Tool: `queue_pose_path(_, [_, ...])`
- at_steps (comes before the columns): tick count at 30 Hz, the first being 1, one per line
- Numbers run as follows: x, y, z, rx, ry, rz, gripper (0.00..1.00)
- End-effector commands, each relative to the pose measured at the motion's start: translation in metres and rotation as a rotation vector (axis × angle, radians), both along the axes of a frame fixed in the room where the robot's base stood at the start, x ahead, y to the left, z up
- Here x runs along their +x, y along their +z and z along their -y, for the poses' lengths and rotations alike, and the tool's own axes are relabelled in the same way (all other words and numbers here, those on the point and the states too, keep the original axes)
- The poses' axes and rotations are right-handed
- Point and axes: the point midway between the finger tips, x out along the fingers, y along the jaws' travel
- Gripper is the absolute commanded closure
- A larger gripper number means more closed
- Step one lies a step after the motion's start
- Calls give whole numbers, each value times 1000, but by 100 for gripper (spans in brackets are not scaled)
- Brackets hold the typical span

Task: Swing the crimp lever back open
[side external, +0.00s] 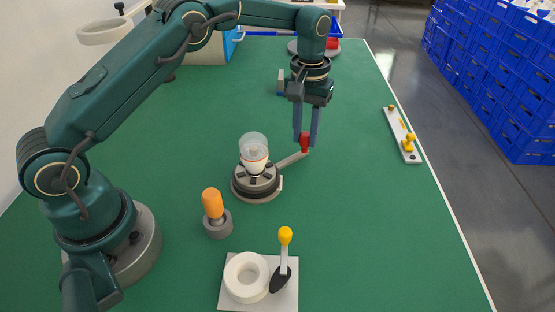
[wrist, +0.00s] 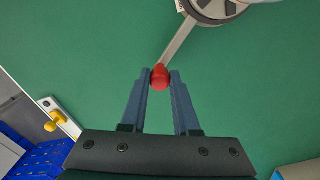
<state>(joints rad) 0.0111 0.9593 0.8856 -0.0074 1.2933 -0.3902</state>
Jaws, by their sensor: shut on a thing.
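The crimp lever (side external: 290,160) is a flat grey bar that sticks out to the right from a round dark crimp base (side external: 256,190). A clear glass bulb with an orange and white lower part (side external: 254,150) stands upright in that base. The lever ends in a red knob (side external: 305,142). My gripper (side external: 306,136) points down and is shut on the red knob. In the wrist view the knob (wrist: 160,77) sits between the two blue-grey fingertips, and the lever bar (wrist: 178,42) runs up to the base at the top edge.
An orange-handled tool (side external: 212,203) stands in a grey holder left of the base. A plate with a white ring (side external: 246,277) and a yellow-knobbed lever (side external: 285,236) lies in front. A strip with yellow fittings (side external: 403,135) lies at the right edge. Green table between is clear.

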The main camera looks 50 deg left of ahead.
Motion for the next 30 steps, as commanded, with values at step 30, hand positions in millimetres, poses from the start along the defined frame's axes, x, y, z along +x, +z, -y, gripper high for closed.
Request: queue_pose_path(30, [-9,1,-59,-2,485,-1,100])
